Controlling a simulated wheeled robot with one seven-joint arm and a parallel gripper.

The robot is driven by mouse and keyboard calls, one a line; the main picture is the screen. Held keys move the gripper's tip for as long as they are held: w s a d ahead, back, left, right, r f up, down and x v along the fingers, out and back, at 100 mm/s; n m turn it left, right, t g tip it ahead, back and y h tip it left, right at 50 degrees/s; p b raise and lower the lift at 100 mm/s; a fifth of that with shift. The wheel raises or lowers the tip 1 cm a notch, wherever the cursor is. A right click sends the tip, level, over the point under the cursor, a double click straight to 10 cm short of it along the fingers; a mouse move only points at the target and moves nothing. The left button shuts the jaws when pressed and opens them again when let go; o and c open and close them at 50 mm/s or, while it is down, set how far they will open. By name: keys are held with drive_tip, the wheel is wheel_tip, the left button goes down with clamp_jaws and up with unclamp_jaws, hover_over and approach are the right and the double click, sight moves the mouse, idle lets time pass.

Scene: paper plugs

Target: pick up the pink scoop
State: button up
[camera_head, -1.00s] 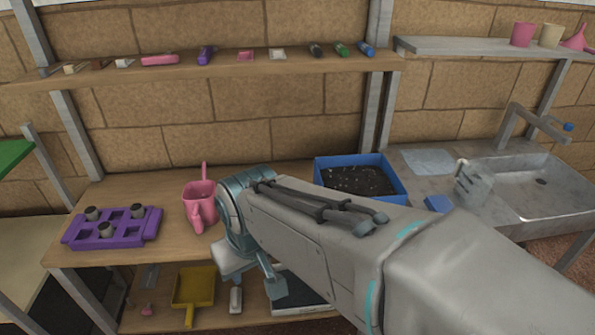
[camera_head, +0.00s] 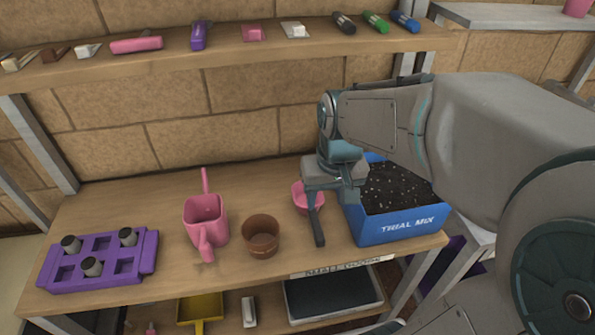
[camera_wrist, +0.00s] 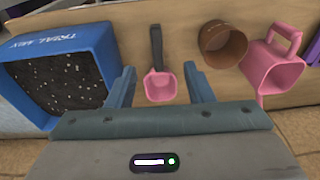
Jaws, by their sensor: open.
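The pink scoop (camera_head: 307,198) has a pink bowl and a dark handle. It lies on the wooden bench just left of the blue soil box, its handle pointing toward the front edge. In the wrist view the scoop (camera_wrist: 160,86) shows between my finger tips, bowl nearest me, dark handle away. My gripper (camera_wrist: 157,88) is open, its blue-grey fingers on either side of the scoop with gaps to both. In the head view my gripper (camera_head: 335,185) hangs over the scoop and partly hides it. I cannot tell the exact height between fingers and scoop.
The blue box of soil (camera_head: 395,229) stands close on the scoop's right. A brown pot (camera_head: 261,240) and a pink watering can (camera_head: 206,222) stand to the left. A purple tray (camera_head: 100,262) with plugs sits farther left. A shelf (camera_head: 270,52) with small items runs above.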

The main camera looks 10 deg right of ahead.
drive_tip(key=g, duration=0.1)
approach(316, 222)
drive_tip(key=f, duration=0.3)
drive_tip(key=f+b, duration=0.1)
drive_tip(key=f, duration=0.1)
drive_tip(key=shift+w+d+f, duration=0.1)
drive_tip(key=shift+w+d, duration=0.1)
drive_tip(key=shift+w, duration=0.05)
drive_tip(key=shift+a+f, duration=0.2)
drive_tip(key=shift+f, duration=1.15)
drive_tip(key=shift+a+f, duration=0.15)
drive_tip(key=shift+f, duration=1.2)
clamp_jaws()
wheel_tip(316, 222, up, 10)
drive_tip(key=shift+r, duration=0.1)
